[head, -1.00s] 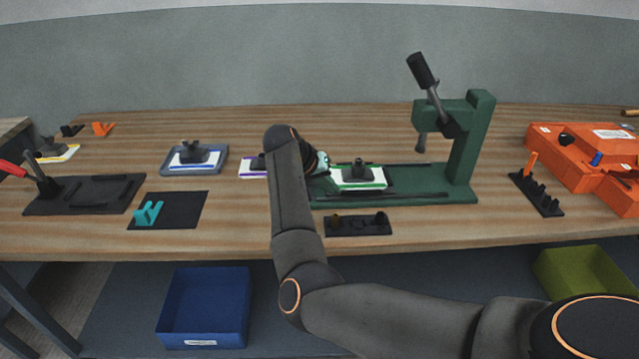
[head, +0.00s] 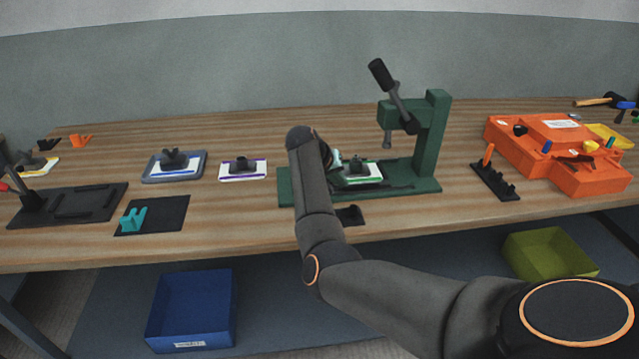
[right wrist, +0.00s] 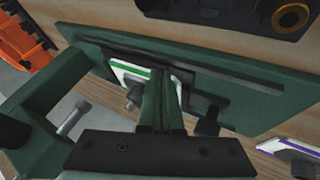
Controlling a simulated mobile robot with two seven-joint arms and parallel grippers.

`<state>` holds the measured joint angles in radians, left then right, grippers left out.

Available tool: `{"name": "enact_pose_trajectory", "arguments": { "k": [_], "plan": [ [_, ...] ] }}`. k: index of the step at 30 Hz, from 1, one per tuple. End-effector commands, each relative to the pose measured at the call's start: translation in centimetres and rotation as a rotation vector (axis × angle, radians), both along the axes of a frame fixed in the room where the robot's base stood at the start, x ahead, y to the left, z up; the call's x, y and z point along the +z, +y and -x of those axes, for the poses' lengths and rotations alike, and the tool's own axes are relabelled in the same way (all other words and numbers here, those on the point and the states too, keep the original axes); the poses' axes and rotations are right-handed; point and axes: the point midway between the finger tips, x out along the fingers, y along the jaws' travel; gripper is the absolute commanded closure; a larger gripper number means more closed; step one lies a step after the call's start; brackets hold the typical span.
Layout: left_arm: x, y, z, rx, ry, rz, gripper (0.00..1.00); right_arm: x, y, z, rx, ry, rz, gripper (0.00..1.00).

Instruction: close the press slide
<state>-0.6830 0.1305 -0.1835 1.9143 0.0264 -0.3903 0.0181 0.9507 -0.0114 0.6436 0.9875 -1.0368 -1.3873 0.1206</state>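The green press (head: 432,140) stands on the bench, its dark lever (head: 385,78) raised and tilted left and its ram (head: 387,138) above the base. On its base, the dark slide carries a white mould plate with a green edge (head: 370,180) and a dark knob. The plate lies just left of the ram. My right gripper (head: 335,160) is at the slide's left end. In the right wrist view, its two fingers (right wrist: 160,85) are together, with the slide frame (right wrist: 205,90) against or close beside them; contact is unclear. My left gripper is not in view.
A purple-edged mould plate (head: 243,172) and a blue-grey tray (head: 150,179) lie to the left. A small black rack (head: 350,215) in front is partly hidden by my arm. An orange case (head: 500,140) and a black peg rack (head: 490,180) are at right.

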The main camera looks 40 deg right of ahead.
Motion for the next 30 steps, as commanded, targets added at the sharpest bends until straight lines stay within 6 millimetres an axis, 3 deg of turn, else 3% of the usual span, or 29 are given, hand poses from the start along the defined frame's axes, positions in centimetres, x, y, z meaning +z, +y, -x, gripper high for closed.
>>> {"name": "enact_pose_trajectory", "arguments": {
  "k": [3,12,30],
  "plan": [
    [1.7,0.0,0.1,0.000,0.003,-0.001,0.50,0.5,-2.5,1.2,-0.005,0.005,0.002,1.00],
    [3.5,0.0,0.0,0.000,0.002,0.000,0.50,0.2,-5.8,3.1,-0.001,0.001,0.002,1.00],
    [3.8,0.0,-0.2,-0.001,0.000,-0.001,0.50,-0.1,-6.3,3.4,0.002,0.000,-0.001,1.00]
  ]
}}
